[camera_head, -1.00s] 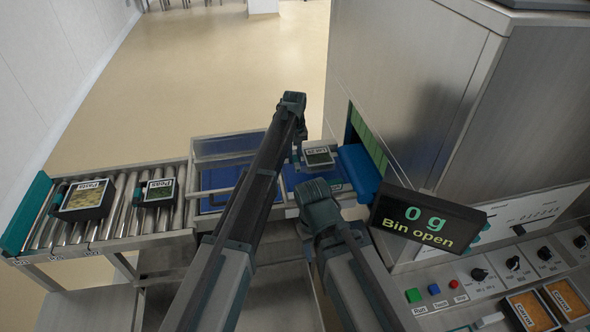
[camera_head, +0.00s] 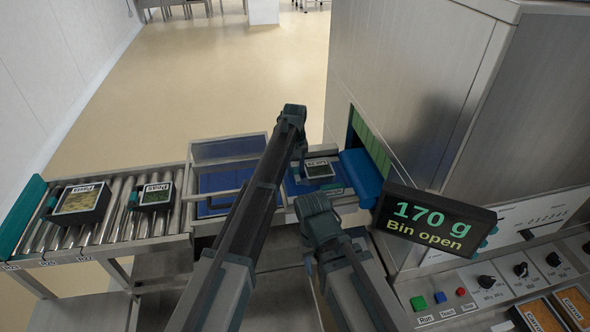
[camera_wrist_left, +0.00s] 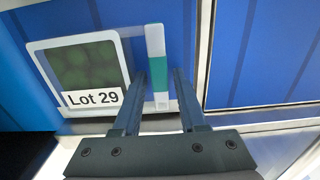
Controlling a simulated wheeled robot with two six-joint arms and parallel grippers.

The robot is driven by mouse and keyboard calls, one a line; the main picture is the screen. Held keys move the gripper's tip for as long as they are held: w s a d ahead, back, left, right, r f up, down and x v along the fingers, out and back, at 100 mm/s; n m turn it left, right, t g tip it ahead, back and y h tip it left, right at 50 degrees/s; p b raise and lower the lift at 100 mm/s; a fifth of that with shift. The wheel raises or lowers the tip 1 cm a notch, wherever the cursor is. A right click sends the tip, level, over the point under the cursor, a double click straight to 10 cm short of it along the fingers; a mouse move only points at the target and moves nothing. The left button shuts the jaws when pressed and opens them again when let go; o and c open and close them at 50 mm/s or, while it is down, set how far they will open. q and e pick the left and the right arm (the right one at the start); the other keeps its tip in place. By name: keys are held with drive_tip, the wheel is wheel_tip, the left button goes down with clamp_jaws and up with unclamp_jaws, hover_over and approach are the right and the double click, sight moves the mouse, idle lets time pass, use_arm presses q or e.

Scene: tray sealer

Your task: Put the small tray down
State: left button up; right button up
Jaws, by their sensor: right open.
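The small tray (camera_head: 319,169) has a dark green filling and a white rim label, and sits flat on the blue bed beside the machine opening. In the left wrist view the tray (camera_wrist_left: 85,65) reads "Lot 29". My left gripper (camera_head: 302,177) is at the tray's left side, pointing down. Its fingers (camera_wrist_left: 159,88) stand either side of a white and green upright strip (camera_wrist_left: 156,50) next to the tray; whether they press on it I cannot tell. My right gripper (camera_head: 309,264) is open and empty, lower and nearer; its fingers are barely visible.
The weight display (camera_head: 427,219) reads "170 g, Bin open". A blue roller (camera_head: 361,178) lies right of the tray, before the machine (camera_head: 430,100). Two more trays, Pasta (camera_head: 80,202) and Peas (camera_head: 156,194), stand on the roller conveyor (camera_head: 115,215) at left.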

use_arm(q)
drive_tip(key=shift+o, duration=0.4)
drive_tip(key=shift+r, duration=0.2)
wheel_tip(320, 180, up, 12)
drive_tip(key=p, duration=1.2)
